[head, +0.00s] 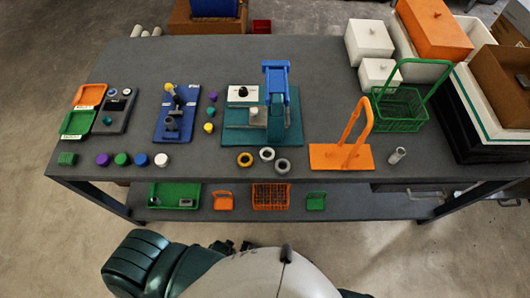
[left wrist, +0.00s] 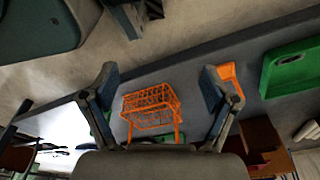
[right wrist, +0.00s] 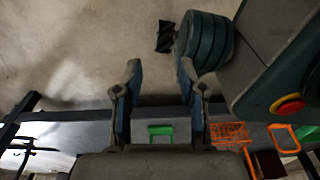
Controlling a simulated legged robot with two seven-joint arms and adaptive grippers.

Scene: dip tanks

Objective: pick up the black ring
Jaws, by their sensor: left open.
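None looks clearly black; the grey one is the darkest. My left gripper (left wrist: 164,85) is open and empty in the left wrist view, with the lower shelf and an orange basket beyond its fingers. My right gripper (right wrist: 160,80) is open and empty in the right wrist view, pointing at floor and shelf. Neither gripper shows in the head view, and neither wrist view shows the rings.
The teal press (head: 262,120) stands behind the rings. An orange stand with a tall handle (head: 340,156) is to their right, beside a green wire basket (head: 398,118). Colored knobs (head: 121,159) line the front left. Orange basket (head: 271,197) sits on the lower shelf.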

